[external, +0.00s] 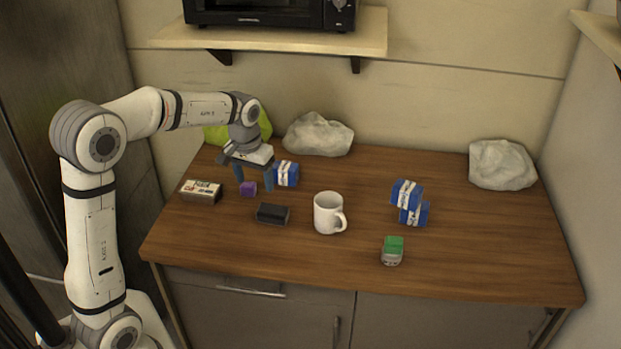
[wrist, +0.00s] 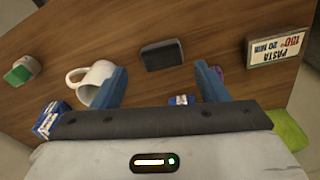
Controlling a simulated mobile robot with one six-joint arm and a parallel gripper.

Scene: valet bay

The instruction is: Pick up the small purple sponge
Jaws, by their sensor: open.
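The small purple sponge (external: 248,188) lies on the wooden counter at the left, just below my gripper (external: 253,178). My gripper is open and empty, pointing down, with its two blue fingers apart. In the wrist view my gripper (wrist: 162,70) has a finger at each side, and only a sliver of the purple sponge (wrist: 220,71) shows beside the right finger, which hides most of it. I cannot tell whether the finger touches the sponge.
Close by are a blue-white packet (external: 286,174), a pasta box (external: 201,191) and a black block (external: 272,214). A white mug (external: 328,213), stacked blue packets (external: 406,195) and a green-topped item (external: 393,246) stand further right. Crumpled bags line the back; the front right is clear.

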